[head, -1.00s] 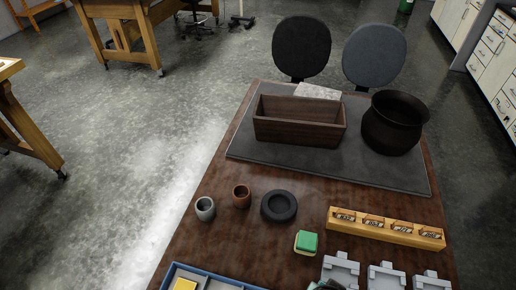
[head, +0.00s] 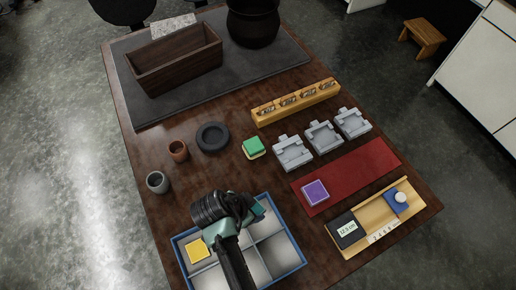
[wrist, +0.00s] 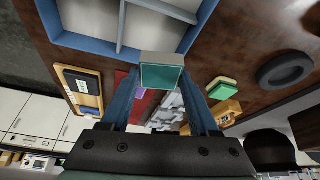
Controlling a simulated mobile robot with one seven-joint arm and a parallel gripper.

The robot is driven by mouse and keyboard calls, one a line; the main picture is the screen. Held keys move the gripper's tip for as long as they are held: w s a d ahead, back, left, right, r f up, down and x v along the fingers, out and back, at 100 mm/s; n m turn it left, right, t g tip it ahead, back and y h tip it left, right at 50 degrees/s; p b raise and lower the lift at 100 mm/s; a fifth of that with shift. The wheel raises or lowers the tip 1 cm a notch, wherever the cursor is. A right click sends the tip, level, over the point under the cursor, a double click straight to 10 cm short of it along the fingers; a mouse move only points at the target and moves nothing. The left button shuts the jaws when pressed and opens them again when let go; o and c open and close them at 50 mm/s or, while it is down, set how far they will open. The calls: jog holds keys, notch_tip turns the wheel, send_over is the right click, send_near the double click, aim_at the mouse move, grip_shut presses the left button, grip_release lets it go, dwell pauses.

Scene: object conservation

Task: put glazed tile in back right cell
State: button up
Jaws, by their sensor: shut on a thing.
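The glazed tile, teal-faced with a pale back (wrist: 162,75), is between the fingers of my gripper (wrist: 163,98) in the wrist view. A teal sliver of it (head: 259,209) shows beside my gripper (head: 250,208) in the head view. My gripper is shut on it. The blue-rimmed tray (head: 292,233) with pale cells lies below, at the front of the table. The tile appears above the tray near its far rim; I cannot tell its exact height. My arm hides part of the tray's middle. A yellow tile (head: 198,250) sits in a left cell.
Grey fixtures (head: 292,152), a red mat (head: 360,167) with a purple tile (head: 316,193) and a wooden scale tray (head: 375,218) lie to the right.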

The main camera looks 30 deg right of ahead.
jog(key=shift+s+d+m+g, duration=0.2)
jog(key=shift+d+m, duration=0.15)
jog(key=shift+m, duration=0.15)
jog(key=shift+s+d+m+g, duration=0.1)
jog(key=shift+d+m+g, duration=0.1)
jog(key=shift+d+m, duration=0.25)
jog(key=shift+s+f+m, duration=0.1)
jog(key=shift+f+m, duration=0.15)
jog(key=shift+m, duration=0.1)
notch_tip(320, 180, down, 5)
jog(key=b, duration=0.4)
jog(key=shift+r, duration=0.15)
jog(key=shift+f+b, duration=1.75)
jog(key=shift+f, duration=0.3)
jog(key=shift+f, duration=0.35)
jog(key=o, duration=1.5)
